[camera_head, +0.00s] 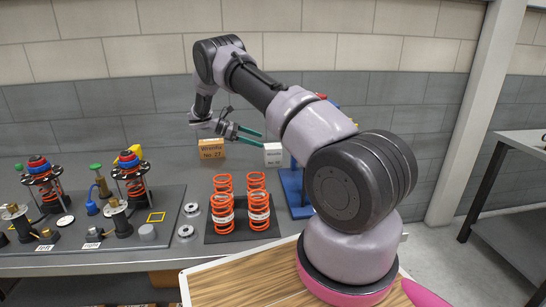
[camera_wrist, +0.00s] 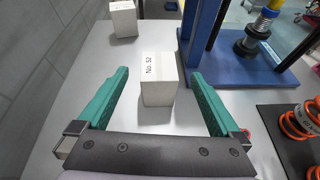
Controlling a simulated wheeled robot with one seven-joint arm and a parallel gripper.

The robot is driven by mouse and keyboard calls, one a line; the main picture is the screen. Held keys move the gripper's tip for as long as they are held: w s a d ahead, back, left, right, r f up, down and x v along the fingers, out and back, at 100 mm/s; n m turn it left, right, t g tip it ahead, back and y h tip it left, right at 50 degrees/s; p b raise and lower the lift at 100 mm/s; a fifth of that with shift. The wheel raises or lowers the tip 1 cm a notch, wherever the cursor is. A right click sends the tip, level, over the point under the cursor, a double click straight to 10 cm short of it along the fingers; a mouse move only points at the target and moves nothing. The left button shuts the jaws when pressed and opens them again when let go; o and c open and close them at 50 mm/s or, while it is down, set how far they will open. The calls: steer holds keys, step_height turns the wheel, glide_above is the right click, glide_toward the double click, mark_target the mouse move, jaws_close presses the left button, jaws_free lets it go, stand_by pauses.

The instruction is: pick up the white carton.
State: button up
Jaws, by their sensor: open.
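The white carton (camera_head: 273,156) stands on the grey bench near the wall in the head view. In the wrist view the white carton (camera_wrist: 158,82), marked No. 52, stands upright ahead, in the gap between the fingertips. My gripper (camera_head: 262,139) is open, its green fingers pointing right toward the carton. In the wrist view my gripper (camera_wrist: 159,74) shows one finger on each side of the carton's image, with bench visible on both sides. Whether the fingertips reach alongside the carton is hard to tell.
A tan box (camera_head: 211,149) stands left of the carton. A blue stand (camera_wrist: 215,60) is close on the carton's right in the wrist view. Another pale box (camera_wrist: 123,19) stands farther off. Orange springs (camera_head: 240,205) on a dark plate stand in front.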

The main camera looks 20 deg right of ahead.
mark_target(280, 152)
steer(key=f, duration=0.2)
steer(key=f+n+h, duration=0.1)
steer(key=shift+w+a, duration=0.1)
steer(key=shift+w, duration=0.2)
steer(key=shift+f, duration=0.3)
steer(key=x, duration=0.5)
steer(key=shift+x, duration=2.8)
steer(key=shift+s+r, duration=0.15)
steer(key=shift+s, duration=0.1)
jaws_close()
